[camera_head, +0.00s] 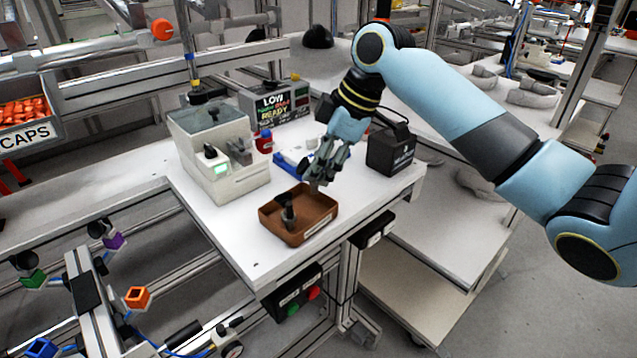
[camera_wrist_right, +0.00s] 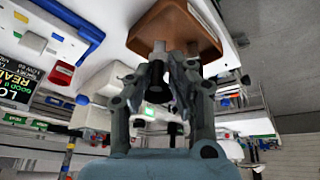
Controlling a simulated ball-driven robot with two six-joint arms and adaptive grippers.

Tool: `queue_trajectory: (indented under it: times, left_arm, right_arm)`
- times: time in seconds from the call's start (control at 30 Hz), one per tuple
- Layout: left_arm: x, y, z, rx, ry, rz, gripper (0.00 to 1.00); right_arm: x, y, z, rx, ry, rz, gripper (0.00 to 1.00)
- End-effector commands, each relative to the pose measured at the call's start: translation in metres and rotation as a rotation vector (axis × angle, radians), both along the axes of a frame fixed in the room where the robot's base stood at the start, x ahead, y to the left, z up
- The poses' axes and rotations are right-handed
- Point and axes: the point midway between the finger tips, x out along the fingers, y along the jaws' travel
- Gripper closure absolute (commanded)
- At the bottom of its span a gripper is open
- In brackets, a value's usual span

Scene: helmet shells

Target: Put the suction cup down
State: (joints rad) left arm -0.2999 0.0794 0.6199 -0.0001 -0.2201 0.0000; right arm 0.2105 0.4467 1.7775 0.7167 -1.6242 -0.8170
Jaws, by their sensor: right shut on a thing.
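My right gripper (camera_head: 320,166) is above the table, just behind and right of a brown tray (camera_head: 327,207). It is shut on a small dark suction cup (camera_wrist_right: 156,88), which shows between the fingers in the right wrist view. The fingers hide much of the held cup in the head view. Another dark piece, which looks like a suction cup (camera_head: 288,214), stands inside the tray. The tray also shows at the top of the right wrist view (camera_wrist_right: 185,28), close to the fingertips. My left gripper is not in view.
A grey-white machine (camera_head: 222,165) stands left of the tray, with a display (camera_head: 283,101) behind it. A black box (camera_head: 391,150) is right of the gripper. A blue-and-white item (camera_head: 294,161) lies behind the tray. The white tabletop (camera_head: 232,235) is bare at front left.

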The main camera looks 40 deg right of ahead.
Motion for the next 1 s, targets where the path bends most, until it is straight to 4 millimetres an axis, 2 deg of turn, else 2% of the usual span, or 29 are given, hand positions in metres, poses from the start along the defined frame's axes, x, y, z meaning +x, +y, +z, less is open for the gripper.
queue_trajectory:
  times: [0.33,0.7,0.73,0.9,1.0]
  left_arm:
    - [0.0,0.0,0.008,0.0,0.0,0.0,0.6]
    - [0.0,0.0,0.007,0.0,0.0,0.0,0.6]
    - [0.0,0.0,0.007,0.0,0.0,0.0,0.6]
    - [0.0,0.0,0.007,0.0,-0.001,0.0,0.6]
    - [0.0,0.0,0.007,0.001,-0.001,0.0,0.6]
  right_arm:
    - [0.002,0.001,-0.04,0.0,0.001,0.0,1.0]
    - [0.002,0.001,-0.045,-0.001,0.0,0.001,1.0]
    - [0.002,0.001,-0.046,-0.001,0.0,0.001,0.8]
    - [0.002,0.001,-0.045,-0.001,0.0,0.001,0.58]
    - [0.002,0.001,-0.045,-0.001,0.0,0.001,0.58]
